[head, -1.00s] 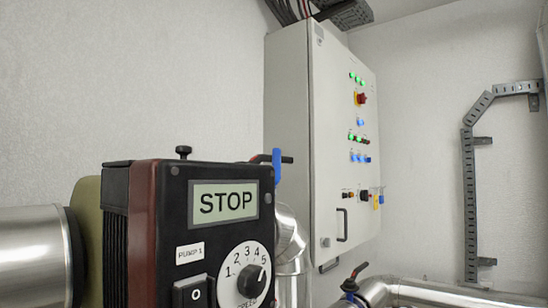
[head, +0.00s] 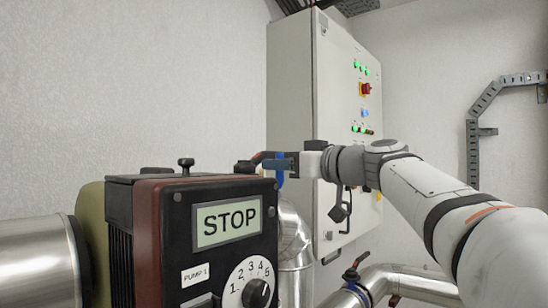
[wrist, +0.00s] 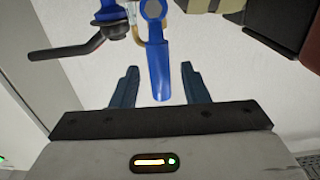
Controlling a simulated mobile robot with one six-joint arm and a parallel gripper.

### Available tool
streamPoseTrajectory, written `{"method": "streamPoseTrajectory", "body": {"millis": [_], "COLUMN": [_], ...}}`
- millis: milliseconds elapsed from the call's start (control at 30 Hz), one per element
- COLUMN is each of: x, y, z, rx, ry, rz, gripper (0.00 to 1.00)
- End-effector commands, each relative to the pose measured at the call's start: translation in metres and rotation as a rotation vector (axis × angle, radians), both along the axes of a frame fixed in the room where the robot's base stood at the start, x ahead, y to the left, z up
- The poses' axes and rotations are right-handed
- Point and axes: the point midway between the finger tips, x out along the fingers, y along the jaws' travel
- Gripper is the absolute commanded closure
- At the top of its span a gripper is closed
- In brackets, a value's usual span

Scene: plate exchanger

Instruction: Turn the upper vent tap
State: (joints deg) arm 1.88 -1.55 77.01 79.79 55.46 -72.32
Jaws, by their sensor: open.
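A tap with a flat blue lever (wrist: 158,72) shows in the wrist view, its lever hanging towards my gripper. My gripper (wrist: 159,84) is open, with one dark blue finger on each side of the lever's end; I cannot see either finger touching it. A dark bent handle (wrist: 68,48) on a blue body lies just left of the lever. In the head view my gripper (head: 272,163) is level with the top of the pump box, and part of the blue lever (head: 279,181) shows below the fingers. The tap's body is mostly hidden there.
A black and red pump box (head: 205,240) with a STOP display stands close in front, left of my gripper. A grey control cabinet (head: 290,100) rises behind my arm. Silver pipes (head: 410,282) run low at the right, with another dark lever (head: 356,266).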

Motion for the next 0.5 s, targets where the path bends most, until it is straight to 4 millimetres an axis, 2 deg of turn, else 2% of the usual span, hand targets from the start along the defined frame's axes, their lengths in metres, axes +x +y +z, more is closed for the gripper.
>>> {"method": "streamPoseTrajectory", "body": {"millis": [33,200,500], "x": [0.004,0.014,0.017], "y": [0.007,0.019,0.021], "z": [0.003,0.001,0.0], "rx": [0.0,0.0,-0.001], "ry": [0.001,0.001,0.001], "rz": [0.004,0.001,-0.002], "gripper": [0.59,0.59,0.59]}}
